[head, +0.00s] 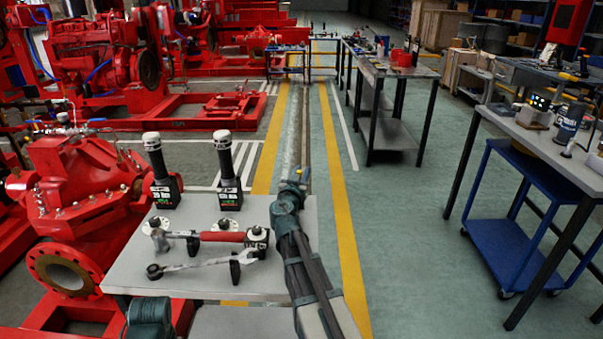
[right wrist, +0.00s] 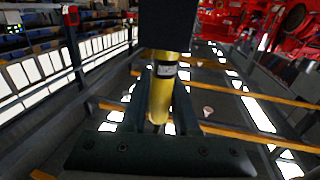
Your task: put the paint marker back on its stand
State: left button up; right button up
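A yellow cylinder with a pale label, which looks like the paint marker (right wrist: 161,98), stands between the fingers of my right gripper (right wrist: 160,118) in the right wrist view. The gripper is shut on it; a black block covers its upper end. In the head view my right gripper (head: 289,193) is at the right edge of the grey-white table (head: 215,285), and the marker hardly shows there. I cannot pick out the marker's stand for certain. Only a dark part of my left arm shows at the bottom left, with no fingers in view.
On the table are two black-based, white-topped devices (head: 159,175) (head: 229,170), a red-handled tool (head: 220,237) and a wrench (head: 200,264) on black supports. Red pump machinery (head: 85,190) is close on the left. Open floor (head: 400,240) lies right of the table, before a blue cart (head: 515,215).

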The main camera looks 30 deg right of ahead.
jog(key=o, duration=0.4)
jog(key=shift+c, duration=0.2)
jog(key=v, duration=0.7)
jog(key=shift+s+a, duration=0.15)
jog(key=shift+s, duration=0.1)
